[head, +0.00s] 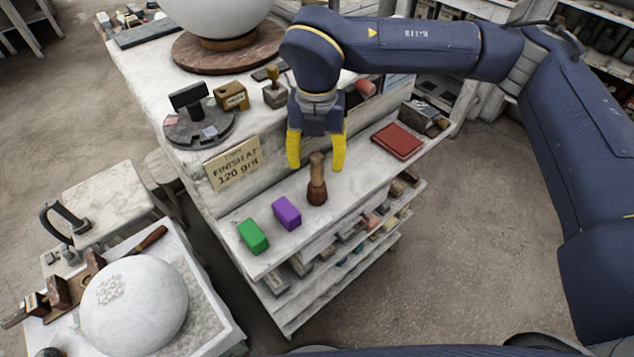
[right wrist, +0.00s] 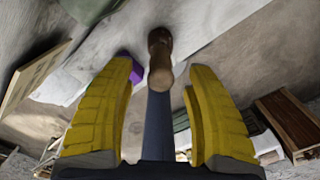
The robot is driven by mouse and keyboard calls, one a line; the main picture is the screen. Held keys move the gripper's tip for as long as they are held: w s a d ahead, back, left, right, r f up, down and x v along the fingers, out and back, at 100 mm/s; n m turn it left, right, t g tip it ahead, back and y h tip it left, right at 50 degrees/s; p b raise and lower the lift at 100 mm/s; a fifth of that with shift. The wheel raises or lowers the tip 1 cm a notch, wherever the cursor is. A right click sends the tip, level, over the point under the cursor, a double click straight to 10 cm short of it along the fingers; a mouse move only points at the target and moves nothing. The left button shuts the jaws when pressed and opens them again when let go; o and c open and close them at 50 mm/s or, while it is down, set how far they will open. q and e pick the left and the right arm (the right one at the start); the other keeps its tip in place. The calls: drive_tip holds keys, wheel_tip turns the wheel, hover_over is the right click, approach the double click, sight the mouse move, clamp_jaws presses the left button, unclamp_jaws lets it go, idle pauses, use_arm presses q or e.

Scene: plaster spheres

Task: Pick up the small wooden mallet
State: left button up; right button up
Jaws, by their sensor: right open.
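The small wooden mallet (head: 317,180) stands upright on the white shelf (head: 345,195), with its dark brown wider end down and a lighter brown end up. My right gripper (head: 316,165) has yellow fingers, which are open and pointing down. Its fingers are to either side of the mallet's upper end in the head view. In the right wrist view the mallet (right wrist: 160,58) shows between and beyond the open fingertips (right wrist: 160,75). I cannot tell whether a finger touches it. My left gripper is not in view.
A purple block (head: 287,213) and a green block (head: 253,236) stand left of the mallet on the shelf. A red book-like slab (head: 397,141) lies to the right. A lettered sign (head: 233,167) leans behind. A large white sphere (head: 134,305) sits at lower left.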

sight(317, 172)
drive_tip(key=shift+w+f, duration=0.15)
drive_tip(key=shift+f, duration=2.4)
clamp_jaws()
